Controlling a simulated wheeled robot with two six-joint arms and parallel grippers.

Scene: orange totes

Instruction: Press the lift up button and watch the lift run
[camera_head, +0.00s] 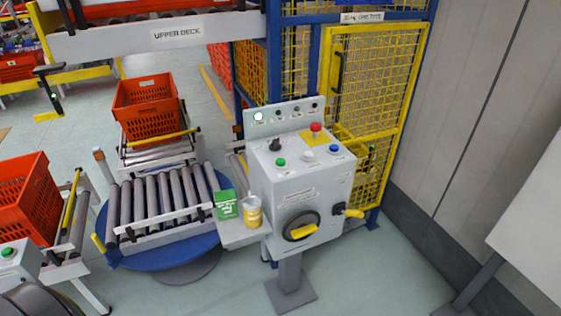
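A grey control console (300,190) stands on a pedestal right of centre. Its sloped top carries a green button (280,161), a white button (308,156), a blue button (334,148), a black selector knob (275,144) and a red mushroom button (316,127) on a yellow plate. The button labels are too small to read. On the back panel, the leftmost lamp (258,116) is lit and the others look dark. Behind it is a blue-framed cage with a yellow mesh gate (378,85); no moving platform is clearly visible. Neither gripper shows.
A black handwheel (300,226) and a yellow-handled lever (348,211) are on the console front. A side shelf holds a green box (226,205) and a yellow-and-white can (252,212). Roller turntable (165,205) and orange totes (147,108) stand left. Floor (390,270) at right front is clear.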

